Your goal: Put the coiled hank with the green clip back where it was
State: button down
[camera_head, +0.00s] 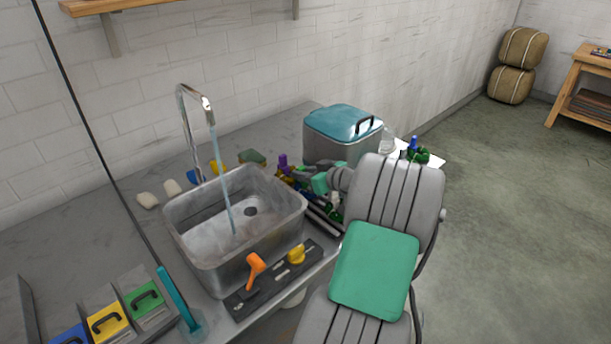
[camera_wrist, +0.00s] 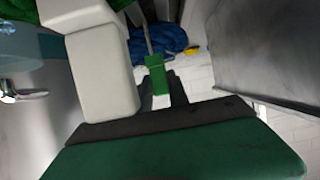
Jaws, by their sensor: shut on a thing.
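In the wrist view my gripper (camera_wrist: 160,88) is shut on a small green clip (camera_wrist: 157,76), held between its two dark fingertips. A blue coiled hank (camera_wrist: 165,40) shows just beyond the clip; I cannot tell whether it hangs from the clip or lies behind it. In the head view my arm reaches between the sink and the steel bin, and its end is mostly lost among small coloured things there. The hank cannot be made out clearly in that view.
A steel sink (camera_head: 187,238) with running water stands left of my arm. A steel bin (camera_head: 318,148) with a teal lid (camera_head: 343,121) stands close behind it. An orange lever (camera_head: 255,265) and yellow knob (camera_head: 297,254) are in front. Colour-fronted boxes (camera_head: 145,298) stand front left.

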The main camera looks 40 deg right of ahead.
jog(key=shift+f, duration=0.35)
jog(key=shift+f, duration=0.1)
jog(key=shift+f, duration=0.15)
jog(key=c, duration=1.3)
grip_release()
jog(key=shift+o, duration=0.2)
jog(key=shift+r, duration=0.25)
jog(key=shift+s+d+r, duration=0.1)
jog(key=shift+s+d, duration=0.05)
jog(key=shift+s, duration=0.2)
jog(key=v, duration=1.1)
jog(key=shift+s, duration=0.25)
